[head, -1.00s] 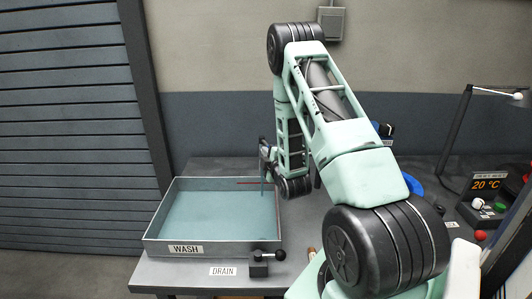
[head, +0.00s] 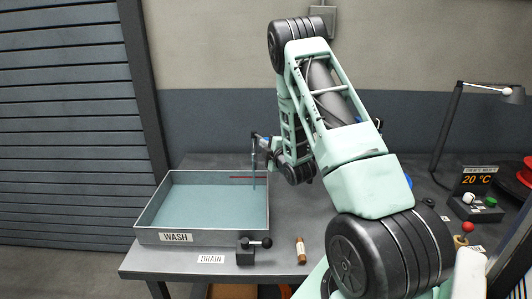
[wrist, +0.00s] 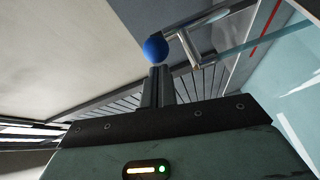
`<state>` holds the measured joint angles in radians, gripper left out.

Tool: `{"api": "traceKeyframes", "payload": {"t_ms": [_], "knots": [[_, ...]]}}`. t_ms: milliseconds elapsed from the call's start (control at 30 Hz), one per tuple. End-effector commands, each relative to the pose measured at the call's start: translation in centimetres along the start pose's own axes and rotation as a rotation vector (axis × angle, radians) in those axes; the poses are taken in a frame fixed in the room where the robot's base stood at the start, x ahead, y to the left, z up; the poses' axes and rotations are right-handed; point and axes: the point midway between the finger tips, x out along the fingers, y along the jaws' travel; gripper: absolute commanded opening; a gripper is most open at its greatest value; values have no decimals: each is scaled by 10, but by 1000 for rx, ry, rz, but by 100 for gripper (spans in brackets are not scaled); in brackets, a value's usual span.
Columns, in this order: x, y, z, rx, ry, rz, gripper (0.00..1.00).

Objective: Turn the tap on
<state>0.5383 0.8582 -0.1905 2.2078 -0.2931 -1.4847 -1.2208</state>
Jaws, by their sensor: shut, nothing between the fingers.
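The tap (head: 256,140) stands at the back right corner of the wash basin (head: 160,238). A thin blue stream (head: 253,170) runs down from its spout into the basin; it also shows as a pale blue band in the wrist view (wrist: 262,38). The tap's lever ends in a blue ball knob (wrist: 155,47). My gripper (wrist: 160,70) is shut and empty, its fingertips right at the knob; I cannot tell whether they touch. In the head view my arm hides most of the gripper. The basin has a blue surface inside, with a red line on its back wall.
A black drain handle (head: 250,248) sits at the bench's front edge, beside a DRAIN label (head: 211,259). A small brown bottle-like item (head: 301,250) stands to its right. A 20 °C display (head: 477,180) and a lamp (head: 452,125) stand at the right.

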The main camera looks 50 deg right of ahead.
Motion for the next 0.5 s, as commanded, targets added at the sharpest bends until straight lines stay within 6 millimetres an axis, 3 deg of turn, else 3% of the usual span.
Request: {"api": "traceKeyframes", "payload": {"t_ms": [500], "knots": [[6, 5, 42, -2, -2, 2, 0]]}}
